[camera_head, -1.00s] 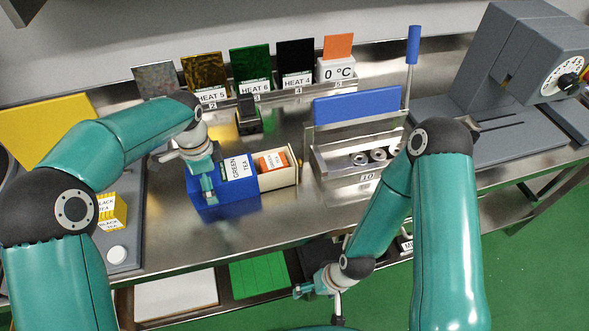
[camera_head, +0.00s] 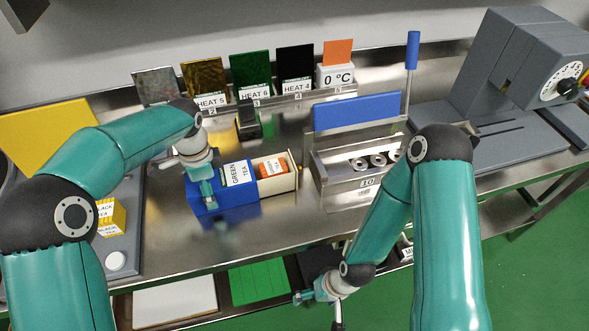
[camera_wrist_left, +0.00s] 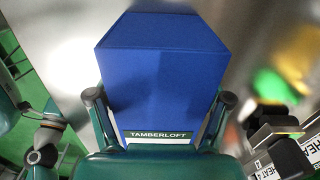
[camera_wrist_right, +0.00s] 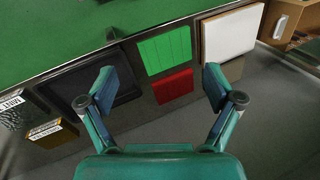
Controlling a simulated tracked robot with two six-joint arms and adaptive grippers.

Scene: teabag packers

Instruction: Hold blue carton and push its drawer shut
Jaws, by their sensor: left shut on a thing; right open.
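The blue carton (camera_head: 236,178) labelled GREEN TEA lies on the steel table. It also fills the middle of the left wrist view (camera_wrist_left: 165,75), where its TAMBERLOFT label shows. Its cream drawer (camera_head: 277,187) sticks out on the right side and holds an orange packet (camera_head: 273,166). My left gripper (camera_head: 209,200) is shut on the carton's left part, one finger on each side in the left wrist view. My right gripper (camera_head: 305,297) hangs in front of the table edge, low and apart from the drawer. It is open and empty in the right wrist view (camera_wrist_right: 160,85).
A steel holder with a blue plate (camera_head: 357,111) stands right of the drawer, with a gap between. A row of HEAT cards (camera_head: 250,72) stands behind. A yellow BLACK TEA box (camera_head: 111,216) sits at left. Green and white panels (camera_head: 258,281) lie on a lower shelf.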

